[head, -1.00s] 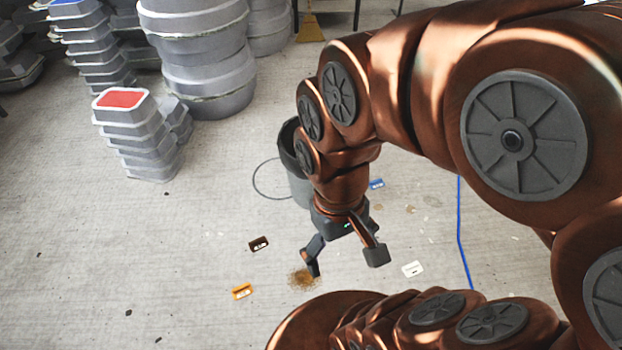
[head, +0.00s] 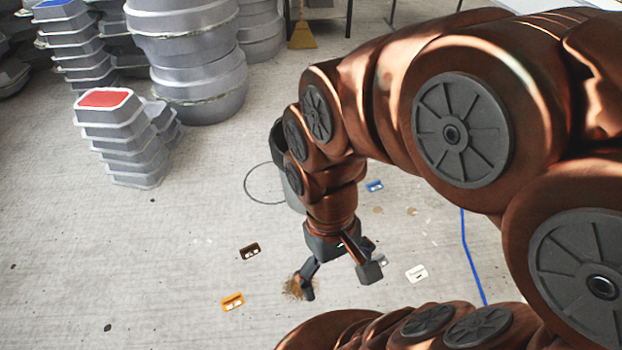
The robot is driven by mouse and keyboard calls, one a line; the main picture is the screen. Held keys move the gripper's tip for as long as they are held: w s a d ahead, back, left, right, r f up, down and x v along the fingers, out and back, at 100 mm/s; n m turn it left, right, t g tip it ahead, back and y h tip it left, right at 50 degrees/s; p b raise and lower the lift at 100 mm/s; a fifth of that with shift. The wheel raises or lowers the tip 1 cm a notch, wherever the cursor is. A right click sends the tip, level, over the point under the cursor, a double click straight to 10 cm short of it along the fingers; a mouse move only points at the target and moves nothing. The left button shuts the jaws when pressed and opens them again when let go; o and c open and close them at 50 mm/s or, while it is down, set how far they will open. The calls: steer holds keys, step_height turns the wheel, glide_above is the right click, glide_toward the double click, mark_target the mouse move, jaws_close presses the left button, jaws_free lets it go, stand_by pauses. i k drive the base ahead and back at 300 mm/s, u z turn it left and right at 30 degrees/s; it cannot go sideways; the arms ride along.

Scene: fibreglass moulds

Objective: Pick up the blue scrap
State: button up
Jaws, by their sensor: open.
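The blue scrap (head: 375,186) is a small flat piece with a pale mark, lying on the concrete floor just right of my arm in the head view. My gripper (head: 338,289) is open and empty. It points down over the floor, nearer to the camera than the blue scrap and apart from it. The gripper's left finger is in front of a brown stain on the floor.
A dark brown scrap (head: 250,252), an orange scrap (head: 232,301) and a white scrap (head: 416,273) lie around my gripper. A grey bucket (head: 292,190) stands partly hidden behind my arm. A blue line (head: 465,245) runs along the floor at right. Stacked grey moulds (head: 125,140) stand at left.

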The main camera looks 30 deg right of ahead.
mark_target(376, 185)
steer(key=z, duration=1.6)
steer(key=k, duration=0.35)
steer(key=u, duration=1.05)
steer(key=i, duration=1.25)
steer(key=z, duration=0.5)
